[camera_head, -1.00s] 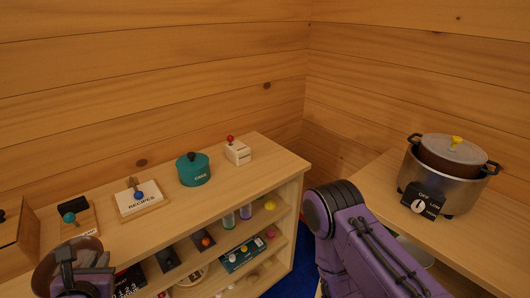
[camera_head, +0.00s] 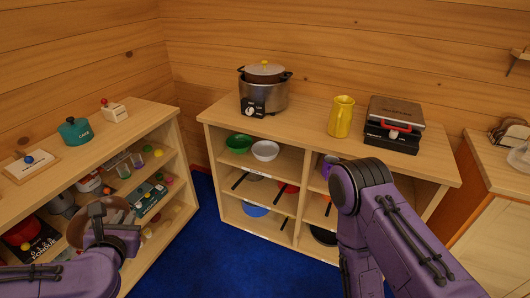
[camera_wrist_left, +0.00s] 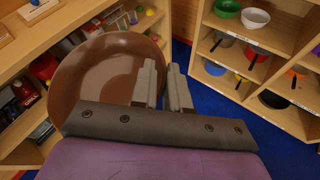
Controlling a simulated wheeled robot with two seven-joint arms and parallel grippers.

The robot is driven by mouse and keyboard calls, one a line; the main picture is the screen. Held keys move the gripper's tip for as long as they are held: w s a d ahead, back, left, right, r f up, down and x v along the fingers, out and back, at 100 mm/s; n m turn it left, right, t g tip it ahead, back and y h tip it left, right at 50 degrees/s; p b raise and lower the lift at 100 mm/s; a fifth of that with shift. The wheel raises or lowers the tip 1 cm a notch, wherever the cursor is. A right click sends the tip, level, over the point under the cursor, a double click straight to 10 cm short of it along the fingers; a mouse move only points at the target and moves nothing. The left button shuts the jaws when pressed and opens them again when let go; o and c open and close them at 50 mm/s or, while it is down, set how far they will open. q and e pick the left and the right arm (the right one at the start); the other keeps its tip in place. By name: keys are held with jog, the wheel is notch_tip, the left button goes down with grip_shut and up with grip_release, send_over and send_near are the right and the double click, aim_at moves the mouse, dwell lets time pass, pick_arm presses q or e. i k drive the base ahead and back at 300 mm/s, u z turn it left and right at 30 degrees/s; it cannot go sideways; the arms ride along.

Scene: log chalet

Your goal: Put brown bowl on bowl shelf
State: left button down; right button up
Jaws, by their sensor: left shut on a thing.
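The brown bowl (camera_wrist_left: 95,75) is in my left gripper (camera_wrist_left: 165,88), which is shut on its rim. In the head view my left gripper (camera_head: 108,215) is at lower left, in front of the left shelf unit, with the bowl (camera_head: 80,228) tilted and partly hidden by the fingers. The shelf with a green bowl (camera_head: 239,143) and a white bowl (camera_head: 265,150) is the upper left compartment of the middle cabinet (camera_head: 290,132). Both bowls also show in the left wrist view. My right arm crosses the head view at right; its gripper is out of view.
A rice cooker (camera_head: 264,90), a yellow pitcher (camera_head: 341,116) and a dark grill (camera_head: 393,125) stand on the middle cabinet. Pans sit in its lower compartments. The left shelf unit (camera_head: 150,125) holds several small items. Blue carpet (camera_head: 225,250) lies clear between the units.

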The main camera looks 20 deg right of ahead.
aim_at(294, 165)
jog(key=z, duration=0.45)
jog(key=i, duration=0.9)
jog(key=z, duration=0.5)
